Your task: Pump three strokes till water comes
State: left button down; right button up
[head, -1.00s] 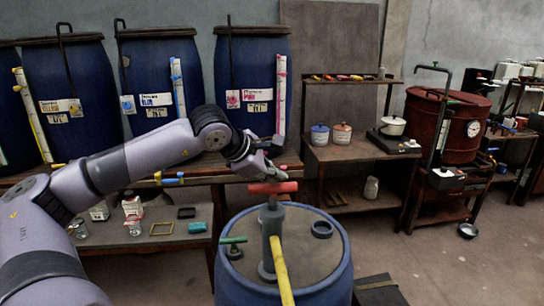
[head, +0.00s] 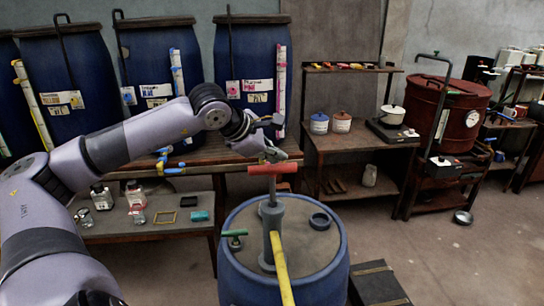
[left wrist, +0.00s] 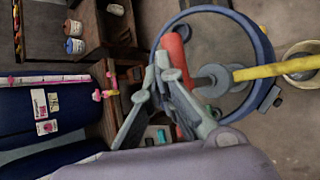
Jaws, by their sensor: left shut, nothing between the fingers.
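The hand pump (head: 271,222) stands upright on the blue drum's lid (head: 325,256), with its rod showing above the grey body. Its red T-handle (head: 275,168) is raised. My left gripper (head: 276,154) is shut and empty, its fingertips at the handle from behind. In the left wrist view the fingertips (left wrist: 166,66) are close together beside the red handle (left wrist: 177,60); whether they touch it I cannot tell. A yellow hose (head: 281,268) runs from the pump and, in the left wrist view, reaches a pale bucket (left wrist: 301,61). My right gripper is out of view.
Blue barrels (head: 252,80) stand on a bench behind the arm. A low shelf (head: 150,228) at left holds jars and small items. A wooden stand (head: 345,145) and a red vat (head: 452,112) are at right. A dark box (head: 378,285) sits beside the drum.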

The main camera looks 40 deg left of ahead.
aim_at(274, 167)
pick_arm(q)
notch_tip(274, 167, up, 6)
jog(key=p, duration=0.6)
jog(key=shift+r, duration=0.1)
dwell(0.4)
dwell(0.5)
